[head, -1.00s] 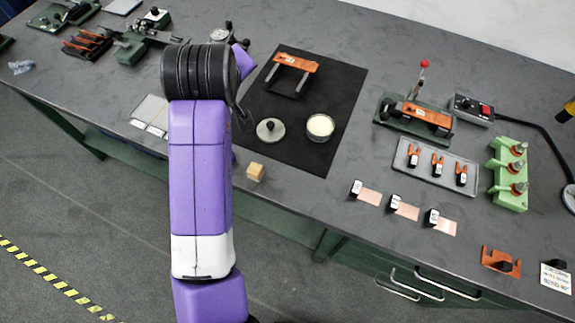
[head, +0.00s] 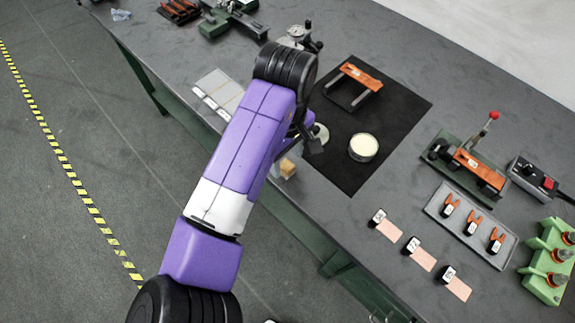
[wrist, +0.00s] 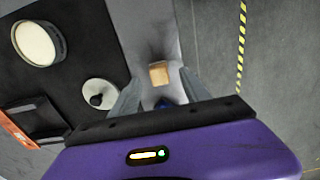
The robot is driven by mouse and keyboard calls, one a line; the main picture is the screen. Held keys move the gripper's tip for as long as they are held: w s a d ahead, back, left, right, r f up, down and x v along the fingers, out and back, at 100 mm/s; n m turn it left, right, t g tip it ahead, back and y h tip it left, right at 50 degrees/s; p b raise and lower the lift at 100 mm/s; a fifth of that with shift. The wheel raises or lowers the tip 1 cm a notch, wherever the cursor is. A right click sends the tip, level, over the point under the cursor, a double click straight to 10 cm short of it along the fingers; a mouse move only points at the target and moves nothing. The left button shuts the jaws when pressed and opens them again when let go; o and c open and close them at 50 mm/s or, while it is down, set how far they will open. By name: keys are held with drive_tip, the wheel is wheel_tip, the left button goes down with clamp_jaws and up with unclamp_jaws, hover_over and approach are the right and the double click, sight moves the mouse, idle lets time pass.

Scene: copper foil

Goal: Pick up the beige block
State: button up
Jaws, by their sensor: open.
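The beige block (head: 288,167) is a small cube on the grey bench near its front edge, partly hidden by my arm in the head view. In the wrist view the block (wrist: 159,74) shows beyond my gripper, in line with the gap between its fingers. My gripper (wrist: 158,92) is open, with grey fingers on either side and nothing between them. In the head view the gripper (head: 300,143) is mostly hidden behind my arm, close to the block. I cannot tell its exact height above the bench.
A black mat (head: 350,180) lies beside the block. It holds a round white-filled dish (head: 363,147), a disc with a black knob (wrist: 100,95) and an orange-handled frame (head: 355,84). The bench edge is close to the block.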

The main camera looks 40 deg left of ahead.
sight(287, 165)
drive_tip(key=shift+f, duration=1.75)
clamp_jaws()
drive_tip(key=shift+r, duration=0.15)
wheel_tip(287, 165, up, 20)
drive_tip(key=p, duration=0.1)
drive_tip(key=c, duration=0.7)
unclamp_jaws()
clamp_jaws()
